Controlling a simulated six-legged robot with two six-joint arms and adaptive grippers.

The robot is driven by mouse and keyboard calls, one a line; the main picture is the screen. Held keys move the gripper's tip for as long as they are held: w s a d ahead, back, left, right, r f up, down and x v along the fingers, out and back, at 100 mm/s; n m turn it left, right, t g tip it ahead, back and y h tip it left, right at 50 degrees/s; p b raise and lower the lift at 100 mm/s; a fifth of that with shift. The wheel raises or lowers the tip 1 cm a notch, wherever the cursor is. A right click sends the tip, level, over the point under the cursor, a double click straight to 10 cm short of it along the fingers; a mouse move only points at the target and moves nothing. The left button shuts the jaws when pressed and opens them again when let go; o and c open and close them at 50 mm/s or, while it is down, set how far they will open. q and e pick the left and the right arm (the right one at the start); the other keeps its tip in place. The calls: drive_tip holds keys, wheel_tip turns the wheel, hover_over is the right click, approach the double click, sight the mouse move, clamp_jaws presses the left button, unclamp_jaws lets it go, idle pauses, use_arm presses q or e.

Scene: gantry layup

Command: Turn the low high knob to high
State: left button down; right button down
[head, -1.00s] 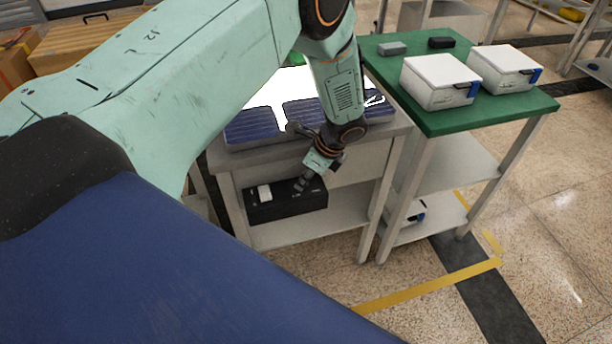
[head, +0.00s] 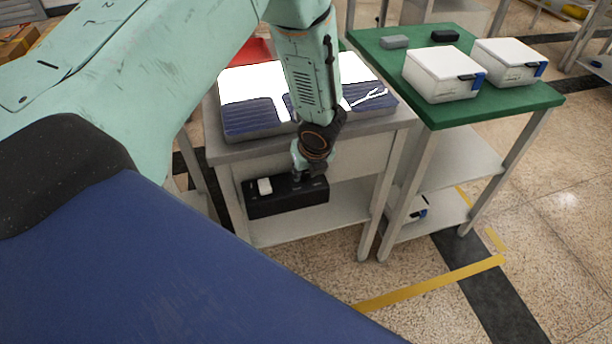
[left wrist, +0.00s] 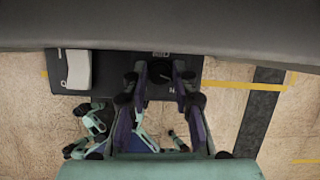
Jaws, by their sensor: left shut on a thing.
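A black control box (head: 288,204) is at the front of the grey table, below its top. A white rocker-like piece (head: 265,186) sits on the box's left part and also shows in the left wrist view (left wrist: 78,69). My left gripper (head: 303,176) reaches down onto the box, right of the white piece. In the left wrist view the fingers of my left gripper (left wrist: 162,80) are closed around a small dark knob (left wrist: 162,72) on the box's top. The knob's pointer and most of its lettering are hidden or too small to read. My right gripper is not in view.
The grey table's edge (head: 345,135) overhangs just behind the box. A lit panel with dark blue pads (head: 255,118) lies on that table. A green-topped table (head: 480,115) with white boxes (head: 440,72) stands to the right. Open floor lies in front.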

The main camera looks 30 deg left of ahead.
use_arm(q)
drive_tip(key=m+t+b, duration=0.1)
drive_tip(key=m+b, duration=0.1)
drive_tip(key=shift+f+m+h+b, duration=0.15)
drive_tip(key=shift+m+h+b, duration=0.15)
drive_tip(key=shift+b, duration=0.1)
drive_tip(key=shift+a+m+h+b, duration=0.1)
drive_tip(key=shift+m+h+b, duration=0.4)
drive_tip(key=shift+m+b, duration=0.8)
drive_tip(key=shift+r+t, duration=0.2)
drive_tip(key=shift+t, duration=0.1)
drive_tip(key=c, duration=1.3)
unclamp_jaws()
drive_tip(key=shift+c, duration=0.2)
drive_tip(key=shift+s+r, duration=0.1)
drive_tip(key=v, duration=1.1)
drive_tip(key=shift+r, duration=0.4)
